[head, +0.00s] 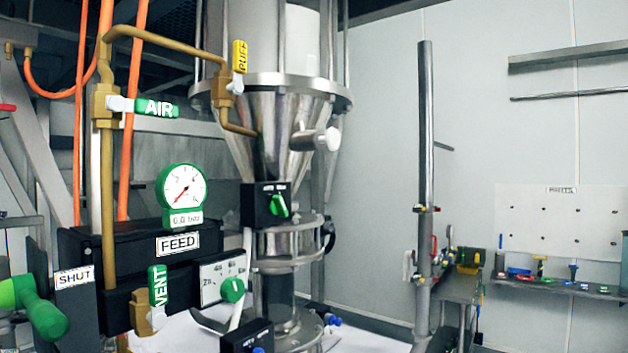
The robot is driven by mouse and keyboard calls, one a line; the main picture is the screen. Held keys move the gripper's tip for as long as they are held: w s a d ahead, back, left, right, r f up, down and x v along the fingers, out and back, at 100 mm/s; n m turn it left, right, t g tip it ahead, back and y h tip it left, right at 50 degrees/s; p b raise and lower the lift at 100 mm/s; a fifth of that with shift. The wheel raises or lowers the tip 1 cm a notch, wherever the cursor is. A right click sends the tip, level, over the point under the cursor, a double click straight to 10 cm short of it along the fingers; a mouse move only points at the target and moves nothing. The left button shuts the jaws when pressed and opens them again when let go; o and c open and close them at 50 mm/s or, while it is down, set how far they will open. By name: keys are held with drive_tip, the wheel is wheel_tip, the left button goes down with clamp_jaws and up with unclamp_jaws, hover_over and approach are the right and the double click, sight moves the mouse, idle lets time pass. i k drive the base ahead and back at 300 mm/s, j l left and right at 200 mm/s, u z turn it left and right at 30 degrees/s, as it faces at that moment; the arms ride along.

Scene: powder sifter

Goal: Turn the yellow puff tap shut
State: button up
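The yellow puff tap (240,57) is at the upper middle of the head view, in front of the steel hopper (275,125). Its handle stands upright, with the word PUFF running along it, and joins a pale stem at its lower end. The handle lies roughly along the vertical stretch of the brass pipe (222,108) beside it. This pipe bends at the bottom towards the hopper cone. My gripper is not in view.
A green AIR tap (157,108) lies level at the left; a green VENT tap (158,286) stands upright below. The gauge (183,187) reads 0.0 bar. A green lever (38,310) sits by a SHUT label. A steel post (425,180) stands right of the hopper.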

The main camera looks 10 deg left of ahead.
sight(239, 47)
drive_tip(key=u, duration=1.2)
